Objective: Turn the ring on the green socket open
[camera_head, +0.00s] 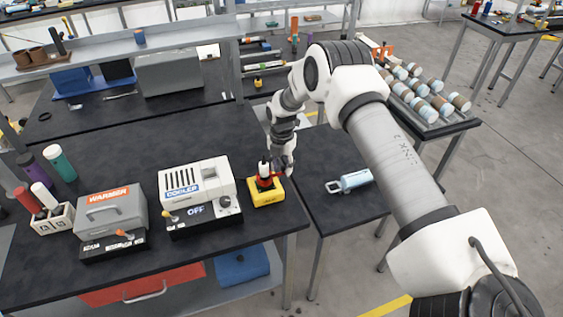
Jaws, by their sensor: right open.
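My right arm comes in from the right, and its dark gripper (280,170) points down at the near right part of the black bench. It is open, close to a yellow block (267,197) with a red and black part on it. I cannot tell whether the fingers touch that part, since they overlap it. I cannot make out a green socket or its ring in this view. My left gripper is not in view.
Left of the yellow block stand a cooler (197,183) reading OFF and a grey warmer (111,218). A light blue canister (355,180) lies on the lower table to the right.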

